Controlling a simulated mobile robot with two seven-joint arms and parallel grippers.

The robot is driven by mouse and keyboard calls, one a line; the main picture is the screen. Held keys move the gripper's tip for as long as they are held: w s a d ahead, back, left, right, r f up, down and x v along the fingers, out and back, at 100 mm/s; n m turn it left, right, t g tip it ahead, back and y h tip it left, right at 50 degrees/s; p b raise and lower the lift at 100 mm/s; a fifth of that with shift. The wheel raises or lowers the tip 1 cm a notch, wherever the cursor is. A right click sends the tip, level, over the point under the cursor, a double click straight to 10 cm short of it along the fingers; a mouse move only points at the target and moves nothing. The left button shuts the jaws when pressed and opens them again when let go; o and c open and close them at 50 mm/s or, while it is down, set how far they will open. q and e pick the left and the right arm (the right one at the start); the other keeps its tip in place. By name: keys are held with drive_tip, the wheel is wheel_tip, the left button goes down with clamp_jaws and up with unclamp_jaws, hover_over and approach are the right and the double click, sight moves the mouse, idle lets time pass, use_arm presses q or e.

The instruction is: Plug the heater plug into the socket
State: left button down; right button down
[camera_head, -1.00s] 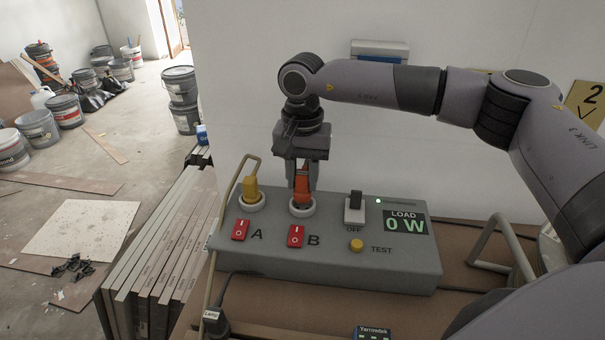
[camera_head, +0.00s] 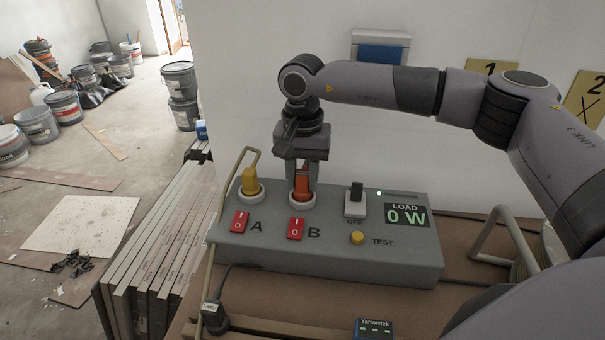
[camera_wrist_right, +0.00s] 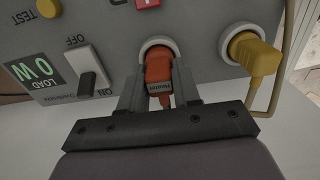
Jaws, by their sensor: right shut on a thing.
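The orange heater plug (camera_head: 301,187) stands upright at the white-ringed socket B (camera_head: 302,202) on the grey panel box. In the right wrist view, the plug (camera_wrist_right: 158,68) carries a label and its front end is inside the ring (camera_wrist_right: 157,44). How deep it sits cannot be told. My right gripper (camera_head: 301,178) is above the socket, with its two fingers on either side of the plug, shut on it. The gripper (camera_wrist_right: 157,90) hides part of the plug's sides. My left gripper is not in view.
A yellow plug (camera_head: 250,181) with a cord stands in socket A beside it. A black plug (camera_head: 214,318) tagged Lamp lies in front.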

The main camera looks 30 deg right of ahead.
drive_tip(key=shift+f, duration=0.3)
drive_tip(key=c, duration=0.7)
unclamp_jaws()
drive_tip(key=shift+c, duration=0.2)
drive_tip(key=shift+r, duration=0.1)
drive_tip(key=shift+r+p, duration=2.05)
drive_tip(key=shift+r, duration=0.9)
